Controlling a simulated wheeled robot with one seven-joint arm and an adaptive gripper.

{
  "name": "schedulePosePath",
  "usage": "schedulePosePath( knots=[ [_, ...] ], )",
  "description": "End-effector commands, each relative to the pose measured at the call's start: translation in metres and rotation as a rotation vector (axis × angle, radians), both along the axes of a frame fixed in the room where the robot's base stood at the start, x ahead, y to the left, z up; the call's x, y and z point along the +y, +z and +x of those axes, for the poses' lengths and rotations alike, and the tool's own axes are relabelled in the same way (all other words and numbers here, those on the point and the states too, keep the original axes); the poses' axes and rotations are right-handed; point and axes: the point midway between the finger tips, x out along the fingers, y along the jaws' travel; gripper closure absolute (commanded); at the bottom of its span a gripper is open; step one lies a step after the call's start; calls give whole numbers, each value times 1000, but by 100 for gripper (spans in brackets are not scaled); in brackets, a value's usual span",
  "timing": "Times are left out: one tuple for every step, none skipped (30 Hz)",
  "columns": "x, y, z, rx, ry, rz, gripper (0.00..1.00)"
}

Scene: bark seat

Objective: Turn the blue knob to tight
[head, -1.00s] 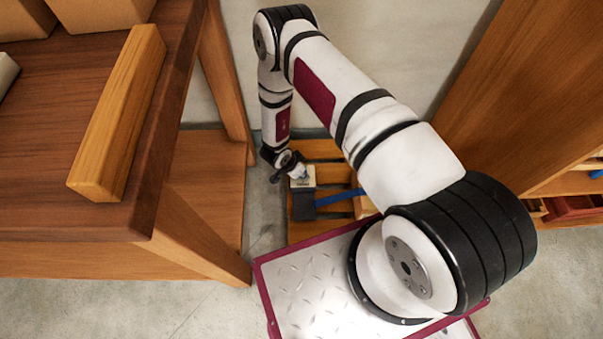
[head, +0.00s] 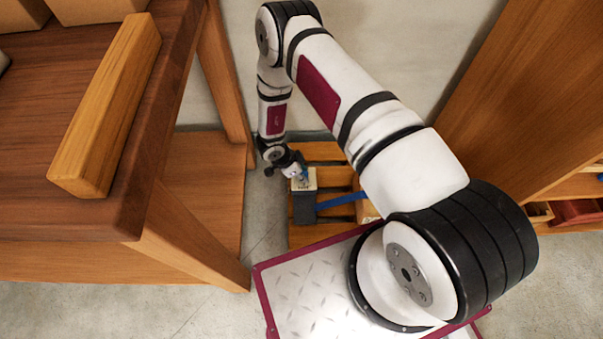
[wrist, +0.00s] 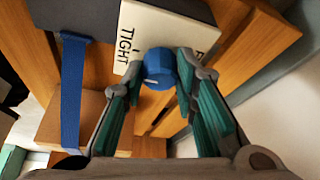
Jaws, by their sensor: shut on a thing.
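The blue knob (wrist: 159,68) sits on the front of a small cream box (wrist: 165,30) in the wrist view. Black lettering reading TIGHT is on the box left of the knob, and another letter shows to the right, partly cut by my finger. My gripper (wrist: 160,80) has its two fingertips on either side of the knob, shut on it. In the head view the cream box (head: 304,179) is low on a wooden pallet, with my gripper (head: 299,172) at its upper edge; the knob there is mostly too small to make out.
A blue strap (wrist: 72,95) runs from the dark block beside the box; it also shows in the head view (head: 342,198). The wooden pallet (head: 318,237) lies on the floor between a workbench (head: 190,226) at left and a wooden shelf unit (head: 530,90) at right.

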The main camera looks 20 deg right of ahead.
Motion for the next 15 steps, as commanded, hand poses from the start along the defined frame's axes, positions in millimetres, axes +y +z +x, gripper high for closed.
schedulePosePath(
  knots=[
    [1, -1, 0, 0, 1, 2, 100],
    [1, -1, 0, 0, 1, 2, 100],
    [1, -1, 0, 0, 1, 2, 100],
    [1, -1, 0, 0, 1, 2, 71],
    [1, -1, 0, 0, 1, 2, 64],
    [1, -1, 0, 0, 1, 2, 55],
    [1, -1, 0, 0, 1, 2, 53],
    [1, -1, 0, 0, 1, 2, 53],
    [0, 0, 0, 0, 1, 1, 53],
    [0, 0, 0, 0, 1, 1, 53],
    [0, 0, 0, 0, 1, 1, 53],
    [0, 0, 0, 1, 2, 1, 53],
    [0, 0, 0, 1, 2, 1, 53],
    [0, 0, 0, 1, 2, 1, 53],
    [0, 0, 0, -1, 1, 1, 53]
  ],
)
